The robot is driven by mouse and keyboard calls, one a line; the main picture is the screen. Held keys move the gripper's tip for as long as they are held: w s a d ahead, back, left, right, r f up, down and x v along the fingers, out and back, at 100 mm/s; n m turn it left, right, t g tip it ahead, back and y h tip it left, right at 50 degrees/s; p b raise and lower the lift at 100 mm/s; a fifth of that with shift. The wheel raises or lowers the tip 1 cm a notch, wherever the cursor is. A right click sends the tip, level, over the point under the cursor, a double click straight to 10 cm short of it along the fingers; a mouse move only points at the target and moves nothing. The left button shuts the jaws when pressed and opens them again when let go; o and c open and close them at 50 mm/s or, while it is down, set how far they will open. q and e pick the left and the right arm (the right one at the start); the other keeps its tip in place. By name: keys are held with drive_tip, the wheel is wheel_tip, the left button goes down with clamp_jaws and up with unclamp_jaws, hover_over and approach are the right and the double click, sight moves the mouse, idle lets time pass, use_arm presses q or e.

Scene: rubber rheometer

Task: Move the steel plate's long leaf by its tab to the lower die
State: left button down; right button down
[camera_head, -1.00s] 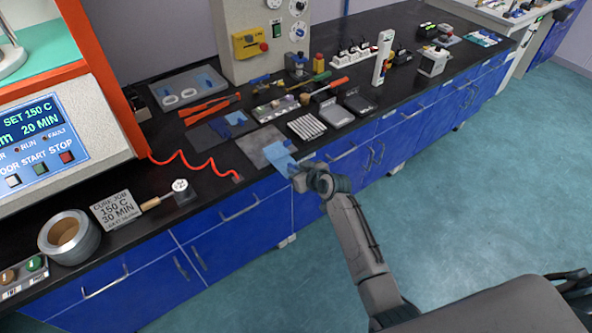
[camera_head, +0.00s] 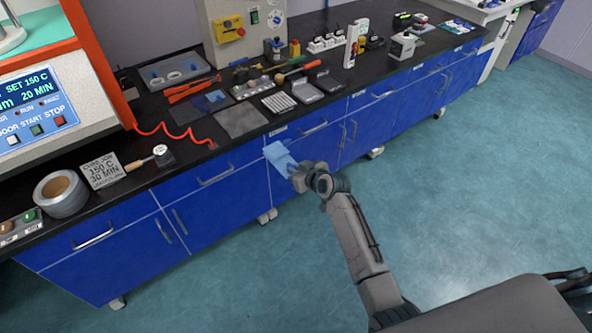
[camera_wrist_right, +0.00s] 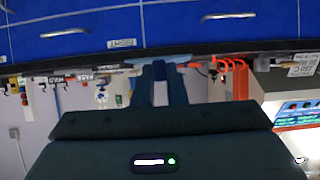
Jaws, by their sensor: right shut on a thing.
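My right gripper (camera_head: 291,174) is shut on a pale blue leaf (camera_head: 279,156), held at its near end. The leaf hangs out in front of the bench, before the blue drawers and clear of the top. In the right wrist view the leaf (camera_wrist_right: 158,61) shows as a thin edge across the fingertips (camera_wrist_right: 160,72); its tab is hidden there. The bare grey steel plate (camera_head: 241,120) lies at the bench's front edge. A grey round piece (camera_head: 9,41) inside the orange-framed machine at the far left may be the lower die; it is cut off. My left gripper is not in view.
The orange-framed machine (camera_head: 74,45) stands at the left, with a red coiled cord (camera_head: 165,129) beside it. Tools crowd the back; floor is free at right.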

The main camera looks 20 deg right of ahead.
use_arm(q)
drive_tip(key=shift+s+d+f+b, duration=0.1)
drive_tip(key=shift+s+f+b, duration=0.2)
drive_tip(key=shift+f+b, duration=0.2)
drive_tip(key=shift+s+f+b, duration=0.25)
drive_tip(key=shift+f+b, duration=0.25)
use_arm(e)
drive_tip(key=s+d+r+m+h, duration=0.1)
drive_tip(key=s+r+m+h, duration=0.1)
drive_tip(key=s+r, duration=0.5)
drive_tip(key=s+d+r+m+h, duration=0.1)
drive_tip(key=s+r+m+h, duration=0.1)
drive_tip(key=s+r, duration=0.5)
wheel_tip(320, 180, up, 5)
drive_tip(key=shift+s+d+t, duration=0.15)
drive_tip(key=shift+s+t, duration=0.1)
drive_tip(key=shift+t, duration=0.15)
